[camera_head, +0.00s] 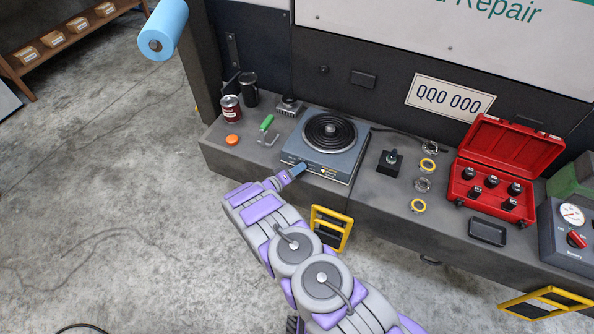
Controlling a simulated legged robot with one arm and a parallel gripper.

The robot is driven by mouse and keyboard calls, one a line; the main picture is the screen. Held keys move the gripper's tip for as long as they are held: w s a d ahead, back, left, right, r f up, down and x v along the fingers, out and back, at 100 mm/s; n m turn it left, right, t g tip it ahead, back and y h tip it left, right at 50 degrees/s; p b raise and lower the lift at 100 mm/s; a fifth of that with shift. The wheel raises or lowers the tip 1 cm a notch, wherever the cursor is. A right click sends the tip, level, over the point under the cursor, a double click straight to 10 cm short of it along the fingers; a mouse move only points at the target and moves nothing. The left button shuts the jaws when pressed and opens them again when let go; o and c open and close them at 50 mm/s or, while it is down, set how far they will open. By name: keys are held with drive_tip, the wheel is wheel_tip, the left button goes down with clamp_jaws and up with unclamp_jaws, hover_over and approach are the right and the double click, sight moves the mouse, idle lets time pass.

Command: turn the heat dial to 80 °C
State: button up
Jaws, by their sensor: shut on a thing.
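A blue-grey hot plate (341,163) with a black coil burner (329,132) on top stands on the grey bench. My gripper (301,168) reaches the left part of its front face. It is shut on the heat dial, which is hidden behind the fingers. The dial's pointer and scale markings cannot be read from here. A small light spot shows on the front panel to the right of my gripper.
A green-handled scraper (267,124), an orange puck (232,140) and a red can (231,108) stand left of the hot plate. A black block (389,164), several rings and an open red case (470,206) lie to the right. A yellow-framed handle (330,229) juts below the bench edge.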

drive_tip(key=shift+w+a+r, duration=0.1)
drive_tip(key=shift+a, duration=0.2)
drive_tip(key=o, duration=0.8)
drive_tip(key=shift+a, duration=0.1)
drive_tip(key=shift+c, duration=0.2)
drive_tip(key=shift+s+a, duration=0.1)
drive_tip(key=shift+s, duration=0.15)
drive_tip(key=p+v, duration=0.4)
drive_tip(key=v, duration=1.2)
drive_tip(key=shift+s+a, duration=0.25)
drive_tip(key=shift+a, duration=0.1)
